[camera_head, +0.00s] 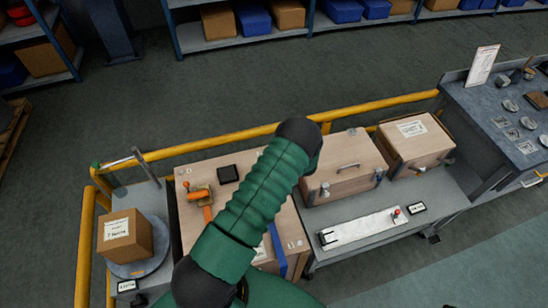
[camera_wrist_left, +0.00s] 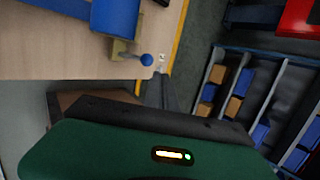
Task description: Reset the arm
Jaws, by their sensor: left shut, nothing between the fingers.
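A green arm of mine with a black rounded end crosses the middle of the head view. No gripper fingers show there. In the left wrist view, my green and black wrist fills the bottom. The narrow dark fingers of my left gripper (camera_wrist_left: 161,80) stick up above it, close together and empty. They appear just beyond the edge of a light wooden panel (camera_wrist_left: 50,55). A blue part and a blue ball knob (camera_wrist_left: 146,60) on a brass-coloured bracket sit on that panel. My right gripper is in neither view.
In the head view, a wooden bench has an orange clamp (camera_head: 200,195). A cardboard box (camera_head: 125,234) stands left. A wooden chest (camera_head: 342,172) and another box (camera_head: 415,145) stand right, behind a white tray (camera_head: 362,229). A yellow rail (camera_head: 220,140) runs behind; floor beyond is clear.

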